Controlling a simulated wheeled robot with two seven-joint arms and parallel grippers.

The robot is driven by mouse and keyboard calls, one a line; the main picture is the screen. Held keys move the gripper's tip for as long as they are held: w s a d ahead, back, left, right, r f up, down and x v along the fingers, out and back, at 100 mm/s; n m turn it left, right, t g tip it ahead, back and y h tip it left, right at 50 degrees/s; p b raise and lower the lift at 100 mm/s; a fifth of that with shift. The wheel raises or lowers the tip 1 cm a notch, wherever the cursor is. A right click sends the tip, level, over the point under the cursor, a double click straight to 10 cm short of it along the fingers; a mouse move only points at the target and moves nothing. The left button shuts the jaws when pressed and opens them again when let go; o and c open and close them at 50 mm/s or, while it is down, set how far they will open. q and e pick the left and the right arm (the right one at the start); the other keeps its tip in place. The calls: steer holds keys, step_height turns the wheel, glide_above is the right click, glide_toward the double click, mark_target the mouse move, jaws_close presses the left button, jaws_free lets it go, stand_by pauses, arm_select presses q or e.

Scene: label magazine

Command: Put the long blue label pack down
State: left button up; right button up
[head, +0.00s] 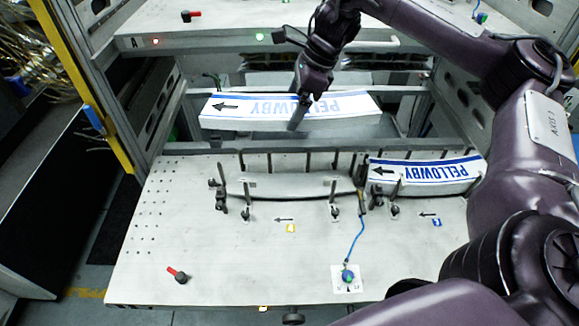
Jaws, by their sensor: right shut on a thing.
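The long blue label pack (233,113) is a long white stack with blue PELLOWBY lettering and a black arrow pointing left. My right gripper (300,112) is shut on it near its middle and holds it above the back edge of the perforated table. A second PELLOWBY pack (425,172) sits between the guides at the table's right side. Left of it is a slot (290,186) with upright guide posts and no pack showing in it. My left gripper is not in view.
The perforated table (200,255) has a red-handled lever (177,274) at front left and a blue knob (347,277) with a cable. Black posts rise along the slots. A higher shelf (225,25) lies behind.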

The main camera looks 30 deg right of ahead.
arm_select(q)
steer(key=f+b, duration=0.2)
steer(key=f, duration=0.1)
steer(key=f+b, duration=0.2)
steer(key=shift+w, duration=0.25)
arm_select(e)
step_height(320, 180, down, 17)
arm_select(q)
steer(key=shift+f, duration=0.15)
arm_select(e)
steer(key=shift+f, duration=0.15)
steer(key=o, duration=1)
steer(key=shift+f, duration=0.15)
steer(key=shift+c, duration=0.2)
steer(key=shift+o, duration=1.2)
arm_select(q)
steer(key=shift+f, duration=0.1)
